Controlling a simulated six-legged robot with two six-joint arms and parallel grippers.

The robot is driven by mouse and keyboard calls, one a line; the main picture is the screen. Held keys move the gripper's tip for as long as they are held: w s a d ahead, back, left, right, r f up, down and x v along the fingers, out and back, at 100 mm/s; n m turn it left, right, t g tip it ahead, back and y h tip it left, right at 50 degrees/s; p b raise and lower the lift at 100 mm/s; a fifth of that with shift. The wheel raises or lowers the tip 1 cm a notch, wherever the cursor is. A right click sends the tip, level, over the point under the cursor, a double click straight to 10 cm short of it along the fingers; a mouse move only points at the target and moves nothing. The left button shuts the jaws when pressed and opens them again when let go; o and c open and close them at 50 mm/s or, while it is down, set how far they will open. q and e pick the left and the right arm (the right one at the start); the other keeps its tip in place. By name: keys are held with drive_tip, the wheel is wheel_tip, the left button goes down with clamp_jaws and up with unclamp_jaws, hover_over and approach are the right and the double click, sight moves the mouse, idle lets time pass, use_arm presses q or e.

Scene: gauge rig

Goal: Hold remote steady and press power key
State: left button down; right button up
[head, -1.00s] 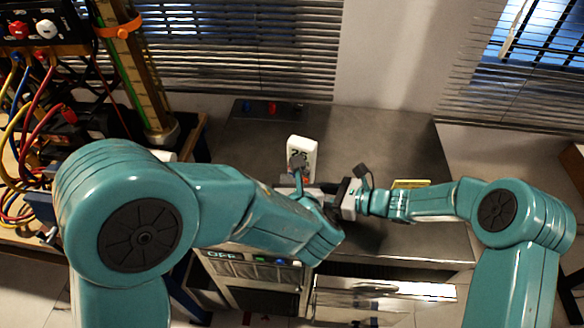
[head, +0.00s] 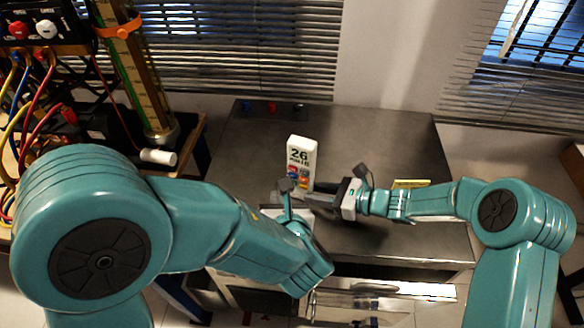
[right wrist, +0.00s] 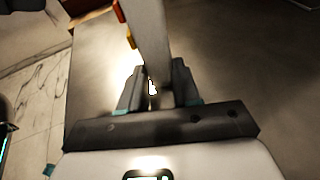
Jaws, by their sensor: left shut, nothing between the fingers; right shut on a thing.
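The remote (head: 301,153) is white, with a display that appears to read 26 and coloured keys low on its face. It stands nearly upright over the grey table. My right gripper (head: 325,189) is shut on its lower part from the right. In the right wrist view the remote (right wrist: 148,35) shows edge-on between the two dark fingertips (right wrist: 157,85), with red and orange keys on its left side. My left gripper (head: 288,203) is shut and empty, just in front of and left of the remote's lower end. Its fingertips are mostly hidden by its own wrist, and I cannot see which key is power.
The grey table (head: 390,150) is mostly clear around the remote. A yellow object (head: 410,184) lies on it behind my right wrist. A bench with cables and a gauge column (head: 140,80) stands at the left, with a white cylinder (head: 158,157) near its edge.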

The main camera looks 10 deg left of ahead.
drive_tip(key=o, duration=0.9)
drive_tip(key=shift+c, duration=0.2)
drive_tip(key=shift+d, duration=0.1)
